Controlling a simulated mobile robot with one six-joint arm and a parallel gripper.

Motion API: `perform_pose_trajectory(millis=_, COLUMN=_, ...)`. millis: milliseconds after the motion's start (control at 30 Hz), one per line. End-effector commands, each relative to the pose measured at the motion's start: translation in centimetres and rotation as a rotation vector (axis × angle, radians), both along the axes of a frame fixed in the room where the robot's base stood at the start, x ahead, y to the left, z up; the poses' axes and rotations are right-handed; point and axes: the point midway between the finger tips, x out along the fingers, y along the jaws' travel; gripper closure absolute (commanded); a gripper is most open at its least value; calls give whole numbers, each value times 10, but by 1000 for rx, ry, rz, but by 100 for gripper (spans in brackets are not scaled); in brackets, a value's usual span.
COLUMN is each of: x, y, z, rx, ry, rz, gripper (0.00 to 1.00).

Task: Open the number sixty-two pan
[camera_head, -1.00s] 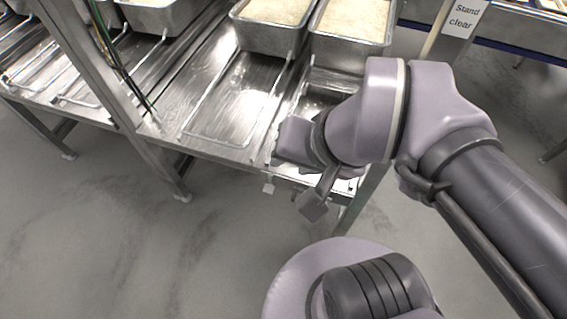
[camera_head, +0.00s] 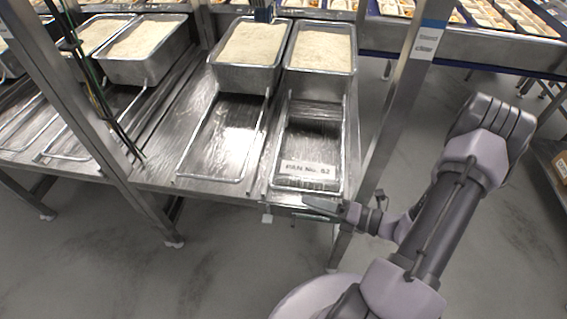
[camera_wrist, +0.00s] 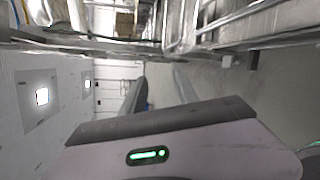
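The number sixty-two pan (camera_head: 321,68) is a steel pan of white rice at the back of the bench. A long wire handle frame (camera_head: 345,150) runs forward from it along the bench. A white label (camera_head: 308,169) reading "PAN No. 62" sits near the front of that frame. My gripper (camera_head: 312,209) is at the bench's front edge, just in front of and below the label end. In the wrist view its two fingers (camera_wrist: 158,92) are apart with nothing visible between them. I cannot tell whether it touches the frame.
A similar rice pan (camera_head: 248,73) with its own frame (camera_head: 183,165) stands to the left, and more stand beyond the metal post (camera_head: 75,110). Another post (camera_head: 398,100) with a sign rises at the right. Grey floor (camera_head: 80,270) in front is open.

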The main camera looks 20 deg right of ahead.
Motion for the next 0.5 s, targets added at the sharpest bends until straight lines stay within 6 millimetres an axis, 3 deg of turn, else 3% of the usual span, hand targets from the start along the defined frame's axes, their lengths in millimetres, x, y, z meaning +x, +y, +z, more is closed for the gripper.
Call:
perform_pose_trajectory(millis=33, x=-9, y=-16, z=-26, rx=136, ry=55, rz=-149, gripper=64)
perform_pose_trajectory(millis=100, x=-19, y=-35, z=-57, rx=295, ry=114, rz=-332, gripper=64)
perform_pose_trajectory(millis=200, x=-32, y=-48, z=-86, rx=437, ry=158, rz=-493, gripper=64)
perform_pose_trajectory(millis=367, x=-26, y=-49, z=-100, rx=489, ry=174, rz=-546, gripper=64)
perform_pose_trajectory(millis=500, x=10, y=-40, z=-107, rx=484, ry=175, rz=-537, gripper=64)
